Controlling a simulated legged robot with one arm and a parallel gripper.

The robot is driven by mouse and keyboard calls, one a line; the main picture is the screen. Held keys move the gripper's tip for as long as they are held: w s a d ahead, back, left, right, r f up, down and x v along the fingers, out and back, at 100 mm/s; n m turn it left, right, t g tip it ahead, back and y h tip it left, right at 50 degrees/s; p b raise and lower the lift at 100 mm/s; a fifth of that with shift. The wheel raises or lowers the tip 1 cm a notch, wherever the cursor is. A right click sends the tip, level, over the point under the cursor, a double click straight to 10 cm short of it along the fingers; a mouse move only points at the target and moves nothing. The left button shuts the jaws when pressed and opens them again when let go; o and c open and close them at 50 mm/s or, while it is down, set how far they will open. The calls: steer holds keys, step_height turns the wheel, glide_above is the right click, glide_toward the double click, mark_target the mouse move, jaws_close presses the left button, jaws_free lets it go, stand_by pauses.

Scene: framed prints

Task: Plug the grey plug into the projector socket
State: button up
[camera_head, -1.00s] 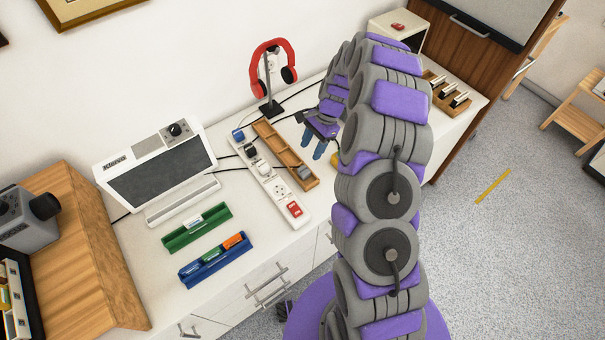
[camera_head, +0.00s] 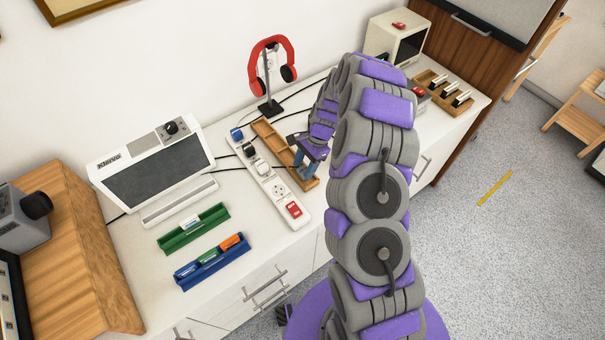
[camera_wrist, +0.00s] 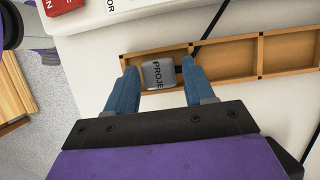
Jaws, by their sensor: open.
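The grey plug (camera_wrist: 158,74), with a label reading "PROJE", lies in the end compartment of a wooden tray (camera_wrist: 285,35). My gripper (camera_wrist: 160,72) is open, with one blue finger on each side of the plug; I cannot tell whether they touch it. In the head view my gripper (camera_head: 305,172) is over the near end of the tray (camera_head: 268,130) and hides the plug. The white power strip (camera_head: 268,185) lies left of the tray. An empty socket (camera_head: 280,190) shows near its red switch (camera_head: 294,209). In the wrist view the strip (camera_wrist: 90,17) shows a partly cut-off label.
Blue, black and white plugs sit along the strip's far part. A white monitor-like device (camera_head: 155,170), a green tray (camera_head: 193,228) and a blue tray (camera_head: 211,262) are to the left.

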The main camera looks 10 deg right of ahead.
steer(key=shift+x, duration=1)
steer(key=shift+d, duration=0.25)
steer(key=shift+a, duration=0.1)
steer(key=shift+c, duration=0.2)
steer(key=shift+c, duration=1.4)
steer(key=c, duration=0.3)
steer(key=shift+c, duration=0.2)
steer(key=shift+r, duration=0.15)
step_height(320, 180, up, 4)
steer(key=shift+f+p, duration=0.1)
steer(key=shift+p, duration=0.65)
steer(key=s+d+p, duration=0.2)
steer(key=s+d, duration=0.8)
steer(key=d, duration=0.2)
steer(key=shift+d+r+p, duration=0.2)
steer(key=shift+r+p, duration=0.15)
steer(key=shift+r, duration=0.15)
